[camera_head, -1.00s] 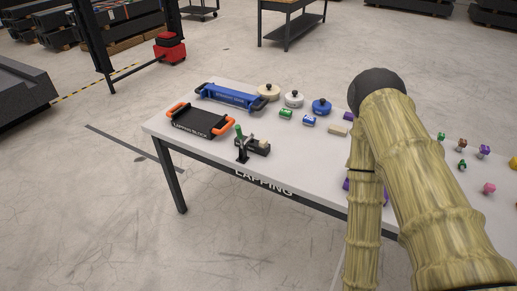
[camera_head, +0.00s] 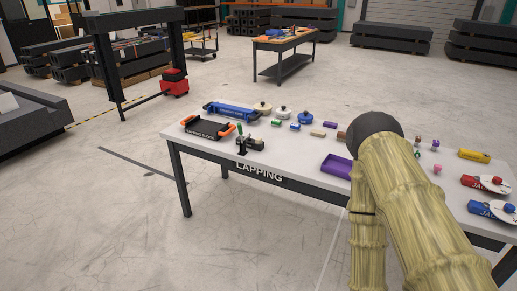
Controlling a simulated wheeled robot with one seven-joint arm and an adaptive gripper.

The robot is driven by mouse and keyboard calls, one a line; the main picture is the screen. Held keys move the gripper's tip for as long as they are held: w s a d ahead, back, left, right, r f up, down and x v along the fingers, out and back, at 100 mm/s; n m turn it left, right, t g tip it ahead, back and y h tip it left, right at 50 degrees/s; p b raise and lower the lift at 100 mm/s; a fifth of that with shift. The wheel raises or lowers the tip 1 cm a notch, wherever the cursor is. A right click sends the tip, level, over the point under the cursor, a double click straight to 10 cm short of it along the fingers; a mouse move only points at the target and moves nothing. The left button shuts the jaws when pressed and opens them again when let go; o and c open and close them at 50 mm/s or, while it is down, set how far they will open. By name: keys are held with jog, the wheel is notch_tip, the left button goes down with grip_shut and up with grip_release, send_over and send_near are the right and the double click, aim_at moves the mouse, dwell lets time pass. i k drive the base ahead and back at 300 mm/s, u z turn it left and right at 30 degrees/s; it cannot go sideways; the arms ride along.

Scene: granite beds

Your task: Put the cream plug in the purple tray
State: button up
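The purple tray (camera_head: 336,167) lies near the front edge of the white table, its right end hidden behind my arm. I cannot single out the cream plug for sure. A round cream piece with a knob (camera_head: 262,107) stands at the back of the table, beside a similar white one and a blue one. Small coloured pieces, including a pink one (camera_head: 437,169), stand to the right of my arm. Any among them that is cream is too small to tell or hidden. My arm rises across the right of the view; my gripper is not in view.
A black lapping block with orange handles (camera_head: 209,128), a blue handled bar (camera_head: 231,110) and a small dark fixture (camera_head: 250,145) occupy the table's left. A yellow block (camera_head: 474,156) and red and blue items (camera_head: 485,184) lie at the right. Open floor lies in front.

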aim_at(340, 169)
jog(key=u, duration=0.65)
jog(key=i, duration=0.8)
jog(key=u, duration=0.6)
jog(key=i, duration=1.1)
jog(key=z, duration=0.9)
jog(key=i, duration=0.8)
jog(key=z, duration=0.7)
